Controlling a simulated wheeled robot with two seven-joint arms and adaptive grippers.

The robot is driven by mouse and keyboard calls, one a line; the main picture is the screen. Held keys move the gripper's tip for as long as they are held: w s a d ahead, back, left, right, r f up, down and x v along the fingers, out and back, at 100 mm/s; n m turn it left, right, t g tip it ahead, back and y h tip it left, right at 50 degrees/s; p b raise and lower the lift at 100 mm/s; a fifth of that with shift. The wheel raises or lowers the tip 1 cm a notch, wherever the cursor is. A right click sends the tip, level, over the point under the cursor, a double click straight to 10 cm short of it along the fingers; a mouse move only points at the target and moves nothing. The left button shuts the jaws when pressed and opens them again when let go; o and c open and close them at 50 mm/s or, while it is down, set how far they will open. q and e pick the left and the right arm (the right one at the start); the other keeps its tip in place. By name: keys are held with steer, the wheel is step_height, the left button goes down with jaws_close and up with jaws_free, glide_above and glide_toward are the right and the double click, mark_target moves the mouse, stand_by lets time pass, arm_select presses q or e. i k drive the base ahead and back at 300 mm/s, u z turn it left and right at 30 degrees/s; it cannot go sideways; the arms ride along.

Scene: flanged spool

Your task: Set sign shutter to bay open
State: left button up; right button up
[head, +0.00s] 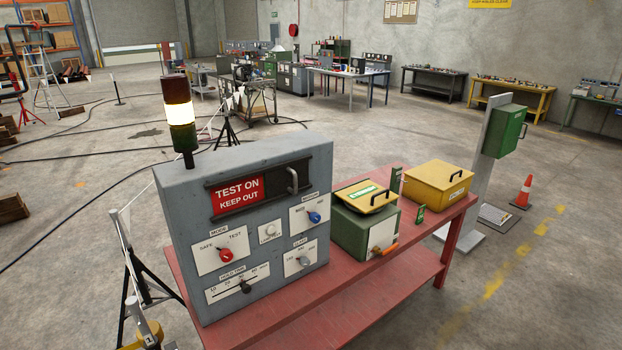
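The sign shutter (291,181) is a dark panel with an upright bar handle, in a dark frame on the upper front of a grey control box (185,270). It sits at the right end of the frame. To its left the red sign (238,194) shows, reading "TEST ON KEEP OUT". No "bay open" wording is visible; what lies behind the shutter is hidden. Neither of my grippers is in view.
Below the sign are a red knob (226,254), a blue knob (314,217), a grey knob (304,261) and a black slider knob (245,287). A lit stack light (180,115) stands on top. Green and yellow boxes share the red bench (436,215).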

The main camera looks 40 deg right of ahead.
mark_target(290, 178)
steer(key=z, duration=1.2)
steer(key=k, duration=1.05)
steer(key=u, duration=1.3)
steer(key=i, duration=1.35)
steer(key=z, duration=0.75)
steer(key=i, duration=0.55)
steer(key=z, duration=0.7)
